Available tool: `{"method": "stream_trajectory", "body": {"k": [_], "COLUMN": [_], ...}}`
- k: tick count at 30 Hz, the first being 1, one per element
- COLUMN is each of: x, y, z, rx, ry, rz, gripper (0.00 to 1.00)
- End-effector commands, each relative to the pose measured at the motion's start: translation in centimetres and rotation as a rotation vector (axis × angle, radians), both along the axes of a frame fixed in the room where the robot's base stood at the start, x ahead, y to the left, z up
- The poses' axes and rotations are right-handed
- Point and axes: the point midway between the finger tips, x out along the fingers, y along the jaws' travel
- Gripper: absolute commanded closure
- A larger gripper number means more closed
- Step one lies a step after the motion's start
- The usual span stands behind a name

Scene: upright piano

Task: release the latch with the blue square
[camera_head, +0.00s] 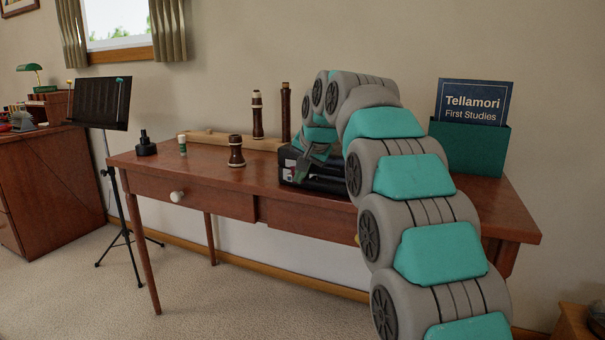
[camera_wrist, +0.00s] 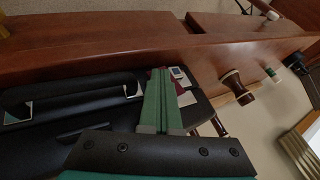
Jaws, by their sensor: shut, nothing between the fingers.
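A black case (camera_head: 318,184) lies on the desk beneath my arm. In the wrist view the case (camera_wrist: 100,88) shows its front side with a black carry handle (camera_wrist: 62,88). My gripper (camera_wrist: 160,74) has its two green fingers pressed together and empty, with the tips over the case's edge beside a small white label with a dark mark (camera_wrist: 178,72). My gripper (camera_head: 304,168) also shows in the head view, pointing down at the case's left part. Whether the tips touch the case, I cannot tell. I cannot make out a blue square; the fingers may hide part of a latch.
The wooden desk (camera_head: 200,176) has a drawer with a pale knob (camera_head: 177,196). Dark woodwind pieces (camera_head: 236,151) and a black stand (camera_head: 146,144) are left of the case. A teal box (camera_head: 470,148) with a blue book (camera_head: 474,100) stands at the right.

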Motion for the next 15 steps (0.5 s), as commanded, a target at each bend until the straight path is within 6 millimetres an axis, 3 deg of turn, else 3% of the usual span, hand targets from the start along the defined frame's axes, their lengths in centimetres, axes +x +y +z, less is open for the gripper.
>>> {"method": "stream_trajectory", "body": {"k": [5, 15], "x": [0.6, 0.6], "y": [1.6, 1.6], "z": [0.3, 0.1], "rx": [-0.001, 0.0], "ry": [-0.002, -0.001], "rz": [0.002, 0.002], "gripper": [1.0, 1.0]}}
